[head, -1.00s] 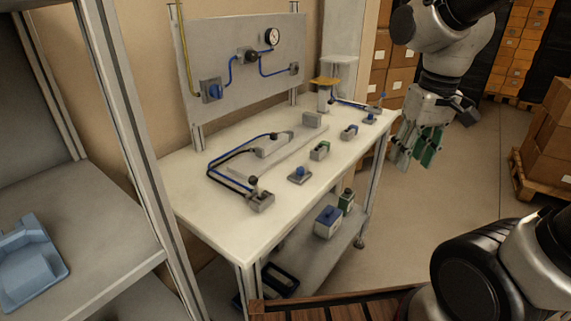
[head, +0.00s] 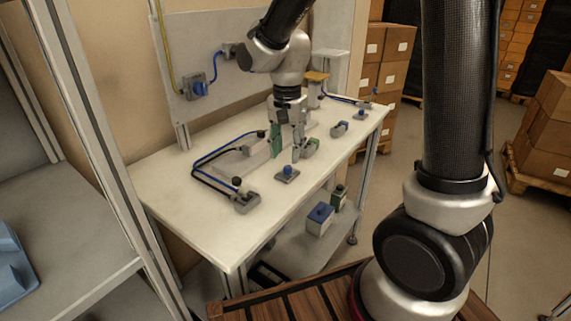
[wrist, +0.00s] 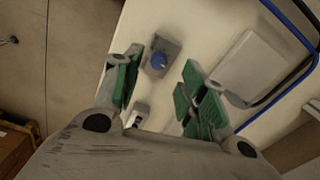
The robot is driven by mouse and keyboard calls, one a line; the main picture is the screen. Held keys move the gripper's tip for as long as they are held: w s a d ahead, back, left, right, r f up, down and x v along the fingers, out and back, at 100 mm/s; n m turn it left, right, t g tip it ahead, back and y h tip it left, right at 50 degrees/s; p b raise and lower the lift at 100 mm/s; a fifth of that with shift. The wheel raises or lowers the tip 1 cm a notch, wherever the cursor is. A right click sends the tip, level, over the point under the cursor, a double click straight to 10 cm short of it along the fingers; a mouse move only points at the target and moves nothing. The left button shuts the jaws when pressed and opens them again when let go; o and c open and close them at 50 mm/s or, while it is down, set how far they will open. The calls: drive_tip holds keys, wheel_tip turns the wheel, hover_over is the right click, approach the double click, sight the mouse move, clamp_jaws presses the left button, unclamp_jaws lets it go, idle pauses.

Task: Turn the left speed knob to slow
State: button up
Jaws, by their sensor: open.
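A blue knob on a small grey base (head: 287,174) sits on the white bench near its front edge, left of a similar blue knob (head: 361,116) at the far right end. My gripper (head: 288,148) points down over the bench, behind and above the left knob in the head view. Its green-padded fingers are apart with nothing between them. In the wrist view the blue knob (wrist: 158,61) shows beyond the open fingers (wrist: 161,84), apart from both. The knob's markings are too small to read.
The white bench (head: 190,212) carries a small cylinder with blue and black hoses (head: 240,202) left of the knob. A grey panel (head: 215,95) rises behind. A shelf post stands at the left.

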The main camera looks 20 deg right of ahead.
sight(287, 167)
wheel_tip(287, 167, down, 5)
clamp_jaws()
idle(0.4)
